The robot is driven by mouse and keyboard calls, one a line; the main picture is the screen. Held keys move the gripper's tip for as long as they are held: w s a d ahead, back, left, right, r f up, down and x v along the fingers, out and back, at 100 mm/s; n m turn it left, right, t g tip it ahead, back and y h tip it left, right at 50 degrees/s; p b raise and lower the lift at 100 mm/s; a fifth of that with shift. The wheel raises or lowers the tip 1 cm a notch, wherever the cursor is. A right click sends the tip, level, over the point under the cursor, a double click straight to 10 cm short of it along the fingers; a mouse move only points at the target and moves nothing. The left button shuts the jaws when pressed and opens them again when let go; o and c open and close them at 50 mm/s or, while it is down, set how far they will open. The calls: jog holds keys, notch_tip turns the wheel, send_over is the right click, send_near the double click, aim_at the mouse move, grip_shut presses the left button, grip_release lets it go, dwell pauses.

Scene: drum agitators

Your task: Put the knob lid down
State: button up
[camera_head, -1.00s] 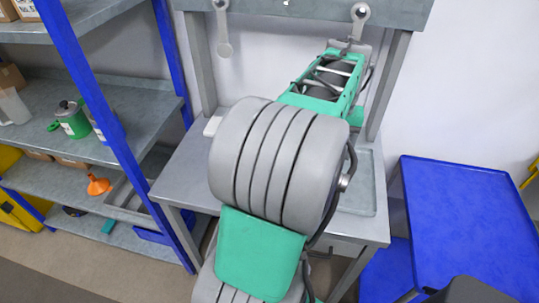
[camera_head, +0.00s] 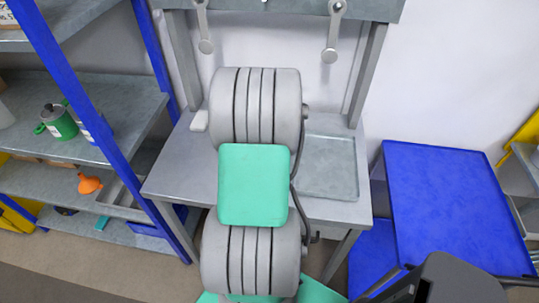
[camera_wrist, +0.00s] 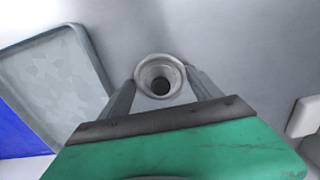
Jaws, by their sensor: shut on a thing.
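My gripper (camera_wrist: 160,88) shows in the wrist view, its two grey fingers shut on a small round grey piece (camera_wrist: 160,75), which I take to be the knob lid. It has a pale rim and a dark hollow in its middle, facing the camera. Behind it is the bare grey bench top (camera_wrist: 200,35); I cannot tell how far below it that surface is. In the head view my own arm hides the gripper and the lid.
A shallow grey tray (camera_head: 327,188) lies on the workbench (camera_head: 180,175), right of my arm; it shows at left in the wrist view (camera_wrist: 88,50). A white block (camera_head: 199,121) sits at the bench's left. Paddle-like tools (camera_head: 330,50) hang above. Blue shelving stands left, a blue table (camera_head: 450,200) right.

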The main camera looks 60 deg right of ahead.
jog(key=shift+f, duration=0.15)
jog(key=o, duration=1.3)
